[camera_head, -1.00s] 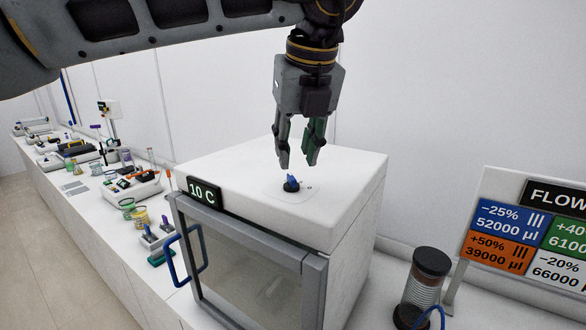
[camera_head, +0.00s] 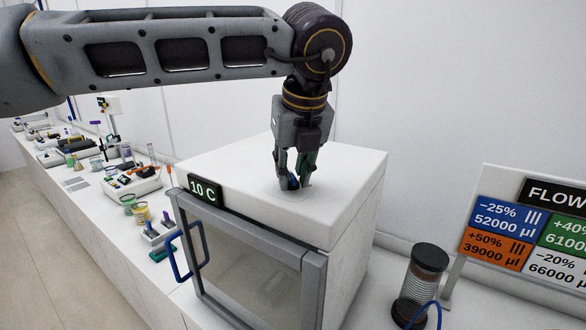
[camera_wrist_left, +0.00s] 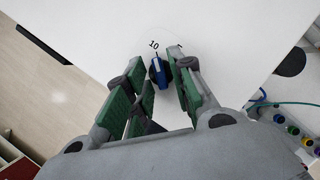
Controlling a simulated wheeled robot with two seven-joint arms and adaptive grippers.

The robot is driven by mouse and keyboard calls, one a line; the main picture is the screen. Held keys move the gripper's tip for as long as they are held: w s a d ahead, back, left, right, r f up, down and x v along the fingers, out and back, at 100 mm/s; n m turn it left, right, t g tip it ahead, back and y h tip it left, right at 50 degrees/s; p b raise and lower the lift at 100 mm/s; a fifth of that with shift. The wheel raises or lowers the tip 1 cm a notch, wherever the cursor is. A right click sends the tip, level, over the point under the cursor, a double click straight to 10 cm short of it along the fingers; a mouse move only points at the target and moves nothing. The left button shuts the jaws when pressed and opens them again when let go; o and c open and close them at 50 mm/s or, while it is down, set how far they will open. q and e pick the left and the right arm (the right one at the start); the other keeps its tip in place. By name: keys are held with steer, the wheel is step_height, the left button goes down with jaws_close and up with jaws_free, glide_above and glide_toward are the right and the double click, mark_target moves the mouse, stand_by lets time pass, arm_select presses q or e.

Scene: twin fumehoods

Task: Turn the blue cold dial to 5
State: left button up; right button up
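The blue dial (camera_wrist_left: 158,72) sits on the white top of a box-shaped unit (camera_head: 350,165). In the left wrist view its bar lies roughly in line with a printed 10 beside it. In the head view the dial (camera_head: 293,184) is mostly hidden by the fingers. The unit's display (camera_head: 205,193) reads 10 C. My left gripper (camera_head: 294,182) points down over the dial. In the left wrist view its green-padded fingers (camera_wrist_left: 156,68) stand on either side of the dial, open, with a gap at the left finger; the right finger is very close. My right gripper is not seen.
The unit has a glass door with a blue handle (camera_head: 178,262) at its front. A dark-capped cylinder (camera_head: 422,275) and a flow sign (camera_head: 530,225) stand to the right. Lab items line the bench at left. A wall is behind.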

arm_select(q)
jaws_close()
